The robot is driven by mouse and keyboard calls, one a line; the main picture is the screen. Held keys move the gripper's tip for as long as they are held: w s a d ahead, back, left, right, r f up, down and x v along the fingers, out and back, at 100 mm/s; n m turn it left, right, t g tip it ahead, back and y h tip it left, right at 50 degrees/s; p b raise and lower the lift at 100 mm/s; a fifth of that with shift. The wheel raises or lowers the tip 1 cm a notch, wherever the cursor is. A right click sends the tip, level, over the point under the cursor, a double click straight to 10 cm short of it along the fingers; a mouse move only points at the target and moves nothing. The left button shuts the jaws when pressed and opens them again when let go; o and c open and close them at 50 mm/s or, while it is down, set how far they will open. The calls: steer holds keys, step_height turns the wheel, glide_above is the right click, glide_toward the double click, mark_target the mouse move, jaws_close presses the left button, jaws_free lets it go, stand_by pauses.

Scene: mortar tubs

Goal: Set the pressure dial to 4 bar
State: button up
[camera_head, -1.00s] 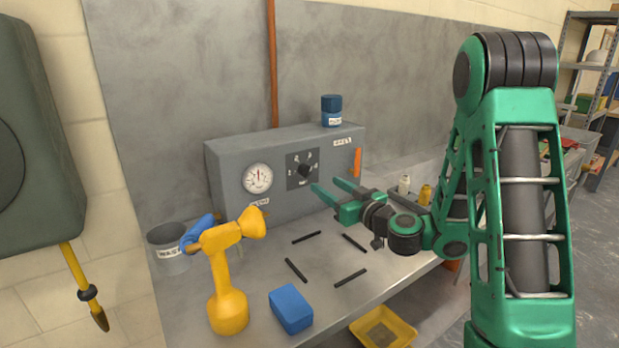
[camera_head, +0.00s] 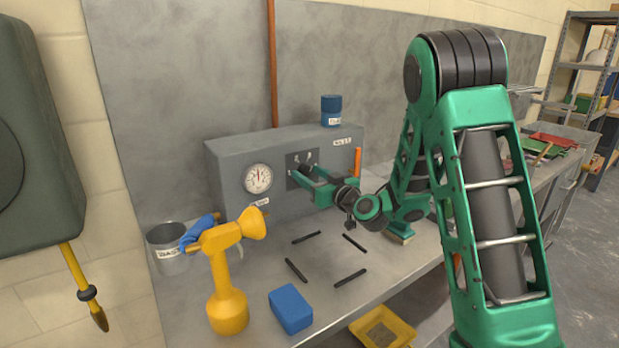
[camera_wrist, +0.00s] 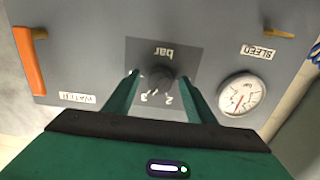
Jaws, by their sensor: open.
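The pressure dial is a black knob (camera_wrist: 160,82) on a dark square plate (camera_wrist: 136,55) marked "bar", seen upside down in the wrist view, where a 2 and a 3 can be read. In the head view the plate (camera_head: 292,160) is partly hidden by my gripper (camera_head: 300,177). My gripper (camera_wrist: 160,88) is open, with its two green fingers on either side of the knob; I cannot tell whether they touch it. Where the knob points is unclear. The round white gauge (camera_head: 257,178) sits left of the plate; it also shows in the wrist view (camera_wrist: 240,95).
The grey box (camera_head: 230,160) carries a blue jar (camera_head: 331,110) on top. A yellow sprayer-like tool (camera_head: 228,290), a blue block (camera_head: 291,309), a grey mug (camera_head: 167,255) and several black sticks (camera_head: 297,269) stand or lie on the bench. A yellow tray (camera_head: 383,329) is below.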

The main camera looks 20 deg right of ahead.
steer(key=c, duration=1)
steer(key=shift+m, duration=0.3)
steer(key=m, duration=0.5)
steer(key=shift+m, duration=0.3)
steer(key=m, duration=0.5)
steer(key=shift+m, duration=0.3)
steer(key=o, duration=1)
